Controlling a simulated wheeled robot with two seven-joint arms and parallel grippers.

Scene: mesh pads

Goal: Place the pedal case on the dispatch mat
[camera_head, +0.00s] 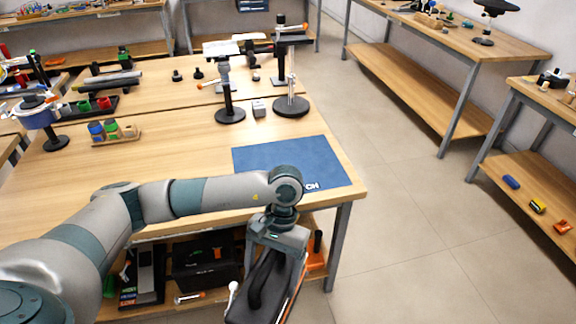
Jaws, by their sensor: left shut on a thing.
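The dispatch mat (285,158) is a flat blue sheet with white lettering at its front right, mostly cut off by my arm. It lies bare at the front right corner of the wooden table. My left gripper (272,246) is in front of the table's front edge, just below the mat in the picture, pointing down. It is shut on a dark case with a black handle, which I take to be the pedal case (255,292). The case hangs tilted in front of the lower shelf, apart from the mat. The jaws' contact is partly hidden. My right gripper is out of view.
Behind the mat stand two dark posts on round bases (291,107) and a small grey block (259,109). A wooden holder with coloured pieces (115,137) is at left. The lower shelf holds a black bin (205,258). Open floor (400,220) lies at right.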

